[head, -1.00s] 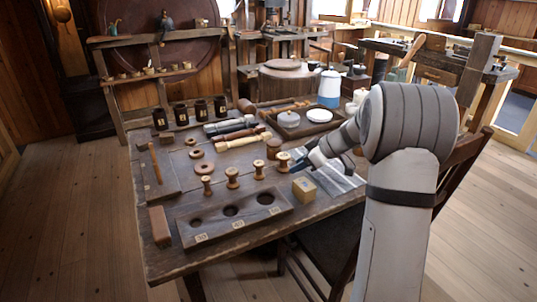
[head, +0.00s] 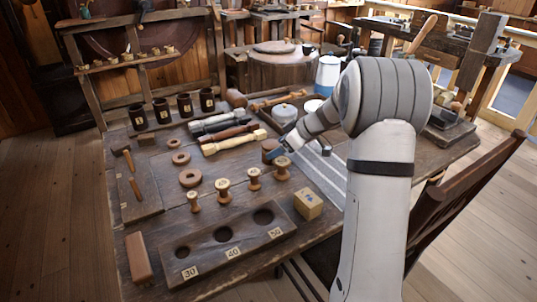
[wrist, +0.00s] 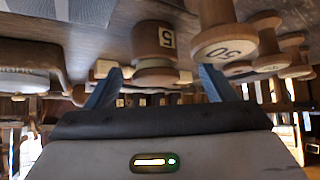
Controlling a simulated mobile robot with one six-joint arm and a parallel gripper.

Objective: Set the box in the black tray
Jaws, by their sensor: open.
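The box (head: 308,204), a small tan wooden block with a dark mark, stands on the table to the right of the holed board. The dark tray (head: 300,112) lies farther back and holds round white-topped items; my arm hides part of it. My gripper (head: 279,153) is open above the table, behind and left of the box, near a brown cylinder (head: 270,150). In the wrist view my gripper (wrist: 160,82) has its two blue fingers apart, with a labelled cylinder (wrist: 154,45) seen beyond and between them. I cannot make out the box there.
Several wooden spools (head: 223,190) stand behind the holed board (head: 200,245). Dark and pale turned handles (head: 228,142) lie behind them, with dark cups (head: 185,106) at the back left. A chair (head: 440,200) stands at the right.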

